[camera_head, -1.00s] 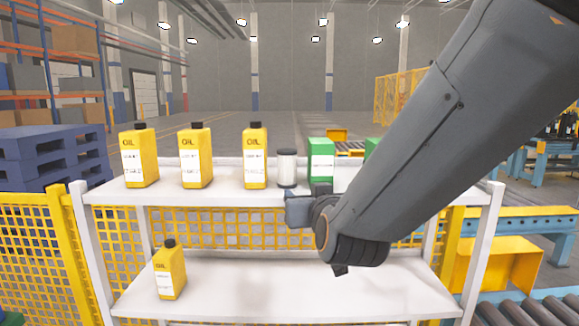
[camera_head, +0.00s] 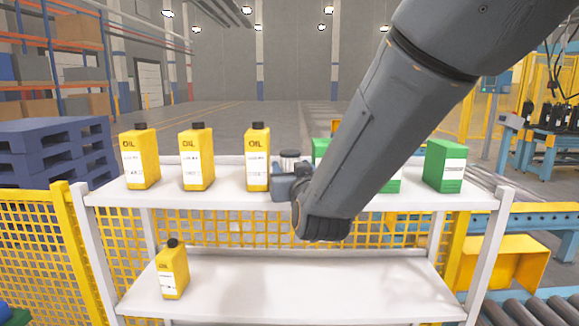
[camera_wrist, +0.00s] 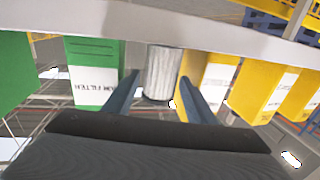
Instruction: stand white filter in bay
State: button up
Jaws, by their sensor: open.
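The white filter (camera_head: 289,155) is a pale ribbed cylinder with dark ends. It stands on the upper shelf between the right-hand yellow oil bottle (camera_head: 256,158) and a green box (camera_head: 320,149). My gripper (camera_head: 285,183) is in front of it and hides its lower part in the head view. In the wrist view, which is upside down, the filter (camera_wrist: 161,72) shows between the two open fingers (camera_wrist: 160,92). I cannot tell whether the fingers touch it.
Two more oil bottles (camera_head: 196,158) stand to the left on the white shelf (camera_head: 225,193). More green boxes (camera_head: 443,166) stand to the right, partly behind my arm. One tilted-looking oil bottle (camera_head: 172,270) is on the lower shelf (camera_head: 290,285), which is otherwise clear.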

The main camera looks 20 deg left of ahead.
jog(key=shift+w+a, duration=0.1)
jog(key=shift+w, duration=0.15)
jog(key=shift+c, duration=0.2)
jog(key=c, duration=0.9)
jog(key=shift+r, duration=0.1)
